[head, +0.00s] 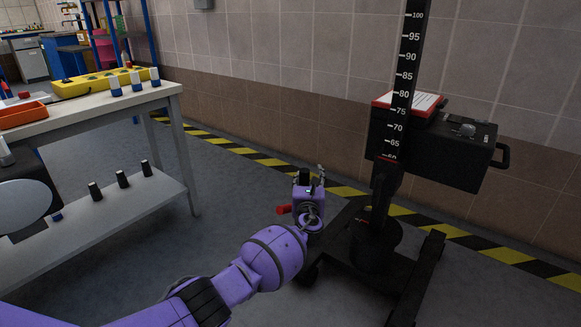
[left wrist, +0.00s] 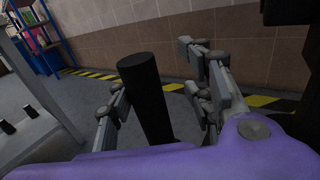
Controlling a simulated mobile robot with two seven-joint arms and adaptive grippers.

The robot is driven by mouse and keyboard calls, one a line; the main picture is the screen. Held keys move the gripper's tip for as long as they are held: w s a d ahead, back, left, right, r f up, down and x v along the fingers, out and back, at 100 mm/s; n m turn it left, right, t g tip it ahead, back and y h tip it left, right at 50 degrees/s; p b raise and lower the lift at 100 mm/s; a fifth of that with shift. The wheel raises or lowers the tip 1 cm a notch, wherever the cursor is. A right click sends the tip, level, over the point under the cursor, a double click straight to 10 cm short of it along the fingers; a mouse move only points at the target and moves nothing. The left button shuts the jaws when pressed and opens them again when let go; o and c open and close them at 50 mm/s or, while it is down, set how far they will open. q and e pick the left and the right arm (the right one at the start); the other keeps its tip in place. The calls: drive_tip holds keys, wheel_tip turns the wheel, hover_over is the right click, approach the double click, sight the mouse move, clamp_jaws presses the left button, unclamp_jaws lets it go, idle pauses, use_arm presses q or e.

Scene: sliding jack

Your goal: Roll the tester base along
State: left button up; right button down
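The tester is a tall black stand with a numbered scale post (head: 404,80) and a dark base (head: 375,245) with spread legs on the floor. My left gripper (head: 311,188) is beside the post, to its left, above a base leg. In the left wrist view my left gripper (left wrist: 158,88) is open, with a black upright cylinder (left wrist: 147,100) between its fingers. A gap shows between the cylinder and the right fingers; the left finger is close to it, contact unclear. A short red piece (head: 284,209) shows beside the gripper. My right gripper is not in view.
A black case (head: 440,150) with a red clipboard (head: 415,102) is behind the post. A white two-level workbench (head: 110,112) stands at left. A tiled wall and yellow-black floor stripe (head: 270,162) run behind. Grey floor lies open between bench and tester.

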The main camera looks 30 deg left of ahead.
use_arm(q)
drive_tip(key=shift+a+r, duration=0.1)
drive_tip(key=shift+a, duration=0.05)
drive_tip(key=shift+s, duration=0.45)
drive_tip(key=v, duration=1.1)
drive_tip(key=shift+d, duration=0.25)
